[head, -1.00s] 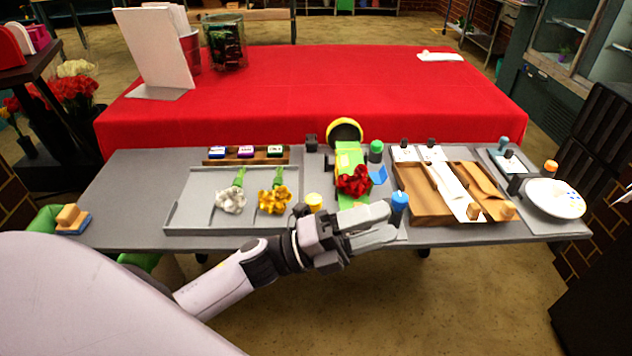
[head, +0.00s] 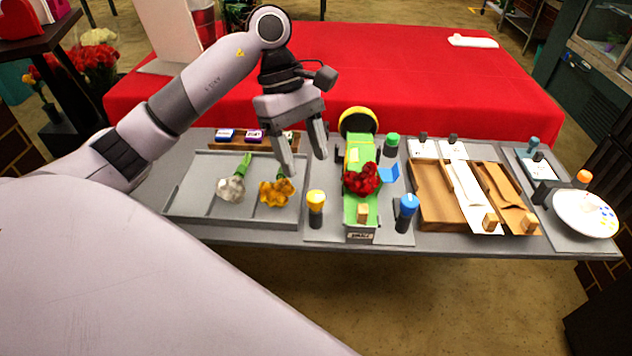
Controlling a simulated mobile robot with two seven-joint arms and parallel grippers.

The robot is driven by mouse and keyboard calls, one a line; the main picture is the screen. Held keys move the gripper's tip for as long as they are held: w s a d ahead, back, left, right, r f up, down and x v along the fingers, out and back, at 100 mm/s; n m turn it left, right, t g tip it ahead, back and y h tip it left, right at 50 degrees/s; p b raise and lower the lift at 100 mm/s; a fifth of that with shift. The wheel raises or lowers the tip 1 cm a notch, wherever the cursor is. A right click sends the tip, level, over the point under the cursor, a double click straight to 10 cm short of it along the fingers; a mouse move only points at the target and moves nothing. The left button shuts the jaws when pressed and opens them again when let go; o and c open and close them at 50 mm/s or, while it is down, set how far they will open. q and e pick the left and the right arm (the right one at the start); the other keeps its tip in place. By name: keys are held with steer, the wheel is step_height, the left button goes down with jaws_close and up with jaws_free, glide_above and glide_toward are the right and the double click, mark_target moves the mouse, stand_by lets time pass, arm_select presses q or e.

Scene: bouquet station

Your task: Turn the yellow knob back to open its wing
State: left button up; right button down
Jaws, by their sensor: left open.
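The yellow knob (head: 316,197) stands upright on a dark post at the left front of a green holder (head: 361,150). A red flower (head: 361,180) lies on the holder. A blue flap (head: 388,173) sticks out on its right side; no yellow wing shows clearly. My left gripper (head: 305,165) is open and empty, fingers pointing down, behind and slightly left of the yellow knob in the picture, apart from it. It appears above the tray's right end. My right gripper is not in view.
A blue knob (head: 408,202) and a green knob (head: 391,141) stand right of the holder. A grey tray (head: 200,211) with white and yellow flowers lies left. Wooden trays (head: 431,196) and a white plate (head: 585,214) are at right.

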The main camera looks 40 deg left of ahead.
mark_target(315, 194)
arm_select(q)
steer(key=shift+p+x, duration=0.5)
steer(key=shift+x, duration=3)
steer(key=shift+d, duration=0.1)
steer(key=c, duration=1)
